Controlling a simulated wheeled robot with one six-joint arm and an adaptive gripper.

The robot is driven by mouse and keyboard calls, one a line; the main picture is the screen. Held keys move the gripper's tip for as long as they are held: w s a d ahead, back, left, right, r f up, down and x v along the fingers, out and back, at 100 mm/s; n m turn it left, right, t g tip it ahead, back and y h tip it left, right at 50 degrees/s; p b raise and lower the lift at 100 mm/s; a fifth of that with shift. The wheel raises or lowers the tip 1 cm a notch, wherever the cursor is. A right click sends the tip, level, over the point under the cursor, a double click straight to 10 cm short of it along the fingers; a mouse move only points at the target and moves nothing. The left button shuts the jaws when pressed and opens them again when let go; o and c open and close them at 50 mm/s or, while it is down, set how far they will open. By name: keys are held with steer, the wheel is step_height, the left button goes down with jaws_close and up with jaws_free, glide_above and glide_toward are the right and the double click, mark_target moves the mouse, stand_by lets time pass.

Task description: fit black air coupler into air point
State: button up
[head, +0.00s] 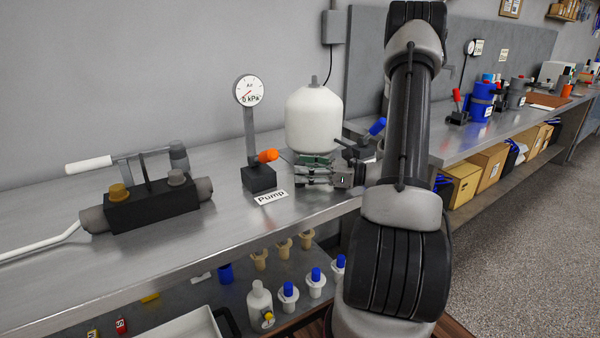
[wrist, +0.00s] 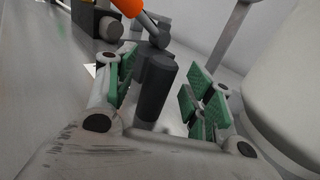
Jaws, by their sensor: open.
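My gripper (head: 308,170) is open above the bench, its green-padded fingers pointing left beside the gauge stand. In the wrist view my gripper (wrist: 162,88) has its fingers well apart, one on each side of a dark cylinder (wrist: 153,95). The cylinder looks like the black air coupler, but I cannot tell for sure. It is upright or slightly tilted, close to a dark fitting (wrist: 152,64) behind it. I cannot tell whether they touch. The gauge stand's black block (head: 259,178) carries an orange-handled lever (head: 268,156). The air gauge (head: 249,90) reads 0 kPa. The cylinder is hidden in the head view.
A white tank (head: 314,120) stands close behind my gripper, at the right in the wrist view. A blue-handled valve (head: 377,127) is near my arm.

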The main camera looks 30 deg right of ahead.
steer(key=shift+x, duration=0.8)
jaws_close()
